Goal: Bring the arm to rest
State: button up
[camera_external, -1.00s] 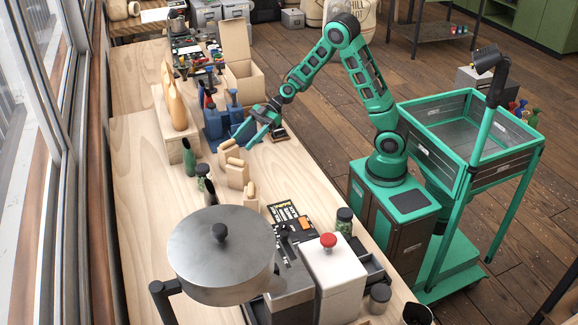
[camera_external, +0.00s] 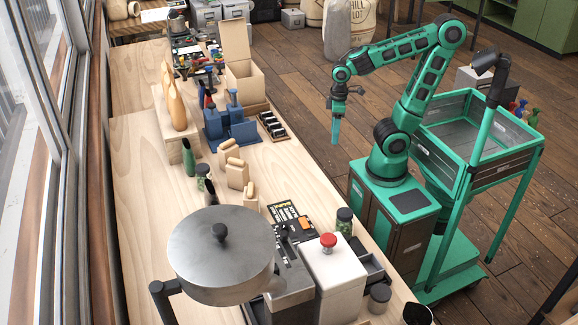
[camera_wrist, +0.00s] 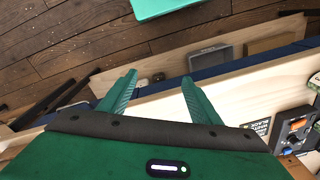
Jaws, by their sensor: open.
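The gripper touches no object that I can see.
The wooden workbench (camera_external: 285,180) holds a blue stand (camera_external: 225,130), a black tray (camera_external: 272,126), a cardboard box (camera_external: 245,85), small wooden blocks (camera_external: 237,175) and a roaster with a metal lid (camera_external: 220,255). A green-framed cart (camera_external: 480,120) stands behind my base.

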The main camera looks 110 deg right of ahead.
jog(key=s+m, duration=0.1)
jog(key=s, duration=0.2)
jog(key=shift+s+a+r+g, duration=0.15)
jog(key=shift+g, duration=0.25)
